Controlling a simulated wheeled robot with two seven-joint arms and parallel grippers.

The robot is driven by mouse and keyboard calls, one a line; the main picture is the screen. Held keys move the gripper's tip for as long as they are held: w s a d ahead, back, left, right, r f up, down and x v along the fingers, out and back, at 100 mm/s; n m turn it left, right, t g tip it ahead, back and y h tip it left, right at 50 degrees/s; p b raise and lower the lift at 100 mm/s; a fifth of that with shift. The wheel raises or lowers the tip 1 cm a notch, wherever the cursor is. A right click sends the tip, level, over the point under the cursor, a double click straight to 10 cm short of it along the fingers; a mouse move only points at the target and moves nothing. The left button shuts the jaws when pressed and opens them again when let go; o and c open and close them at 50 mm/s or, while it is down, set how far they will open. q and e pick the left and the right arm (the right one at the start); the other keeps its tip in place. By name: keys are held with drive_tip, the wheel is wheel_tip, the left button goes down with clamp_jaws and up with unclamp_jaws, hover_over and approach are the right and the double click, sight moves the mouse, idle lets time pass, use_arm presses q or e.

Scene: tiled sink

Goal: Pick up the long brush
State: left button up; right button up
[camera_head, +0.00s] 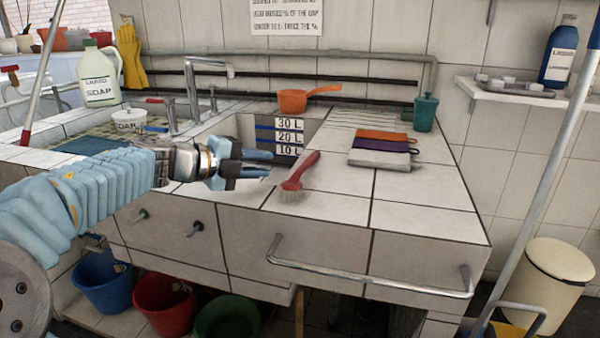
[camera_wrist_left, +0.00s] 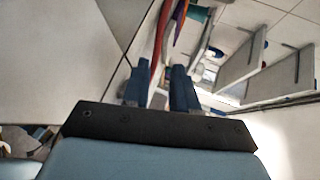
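The long brush (camera_head: 302,172) has a red handle and pale bristles. It lies on the white tiled counter (camera_head: 340,190), just right of the sink basin, with its bristle end toward the front edge. My left gripper (camera_head: 270,164) comes in from the left, over the front of the sink, with its blue fingers apart and empty. Its fingertips point at the brush and stop a little short of it in the head view. In the left wrist view the red brush handle (camera_wrist_left: 158,45) shows beyond the gap between the fingers (camera_wrist_left: 160,84). My right gripper is not in view.
Folded cloths (camera_head: 382,148) and a teal container (camera_head: 425,112) stand right of the brush. An orange pan (camera_head: 300,98) sits behind the basin. A metal rail (camera_head: 370,282) runs along the counter front. Buckets (camera_head: 165,302) stand below. The counter's front right is clear.

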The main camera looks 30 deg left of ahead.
sight(305, 168)
use_arm(q)
drive_tip(key=x, duration=0.3)
drive_tip(key=shift+w+d+f, duration=0.1)
drive_tip(key=shift+w+f, duration=0.05)
drive_tip(key=shift+w, duration=0.2)
drive_tip(key=x, duration=0.5)
drive_tip(key=shift+d+f+b, duration=0.2)
drive_tip(key=shift+d+b, duration=0.2)
drive_tip(key=shift+d, duration=0.05)
drive_tip(key=shift+s, duration=0.1)
clamp_jaws()
